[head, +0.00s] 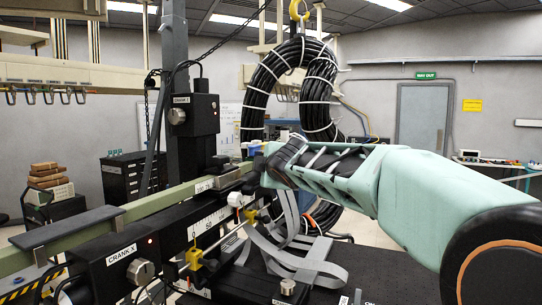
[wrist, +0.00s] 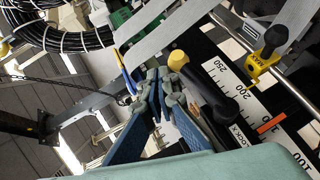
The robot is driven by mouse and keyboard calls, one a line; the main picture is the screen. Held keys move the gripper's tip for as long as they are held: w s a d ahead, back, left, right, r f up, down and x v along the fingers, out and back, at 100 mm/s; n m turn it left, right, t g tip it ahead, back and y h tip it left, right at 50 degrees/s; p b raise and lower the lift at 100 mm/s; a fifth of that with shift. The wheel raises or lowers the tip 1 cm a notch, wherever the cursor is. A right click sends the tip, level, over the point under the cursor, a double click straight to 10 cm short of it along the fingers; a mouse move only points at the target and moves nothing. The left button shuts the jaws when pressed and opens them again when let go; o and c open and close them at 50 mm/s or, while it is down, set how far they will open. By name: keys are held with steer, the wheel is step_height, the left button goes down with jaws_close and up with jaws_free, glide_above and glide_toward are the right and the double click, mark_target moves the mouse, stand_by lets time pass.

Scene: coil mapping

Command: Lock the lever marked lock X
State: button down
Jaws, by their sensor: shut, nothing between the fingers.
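The lock X lever (wrist: 214,80) is a black handle with a yellow end, lying slantwise in the wrist view. A label reading LOCK X (wrist: 238,136) sits beside its lower end. My gripper (wrist: 167,82), with blue pads, is shut and empty. Its fingertips are just left of the lever, close to the yellow end; I cannot tell whether they touch. In the head view my gripper (head: 256,157) is at the far end of the green rail, by a small label (head: 204,185). The lever is not clear there, largely hidden by my gripper and arm.
A ruler scale (wrist: 262,118) runs beside the lever, with a yellow MAX marker (wrist: 262,66) on a rod. Grey ribbon straps (head: 288,255) hang below my arm. A black cable coil (head: 262,95) hangs behind. The CRANK X box (head: 118,262) stands at front left.

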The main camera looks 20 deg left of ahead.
steer(key=r+p, duration=0.1)
steer(key=r, duration=0.2)
steer(key=r+p, duration=0.1)
steer(key=shift+s+a+r+p, duration=0.2)
steer(key=shift+s+a+p, duration=0.15)
steer(key=shift+s, duration=0.05)
steer(key=s+d+r, duration=0.1)
steer(key=d+r, duration=0.4)
steer(key=r, duration=0.2)
steer(key=shift+s+d+r+b, duration=0.2)
steer(key=shift+d+b, duration=0.05)
steer(key=shift+b, duration=0.15)
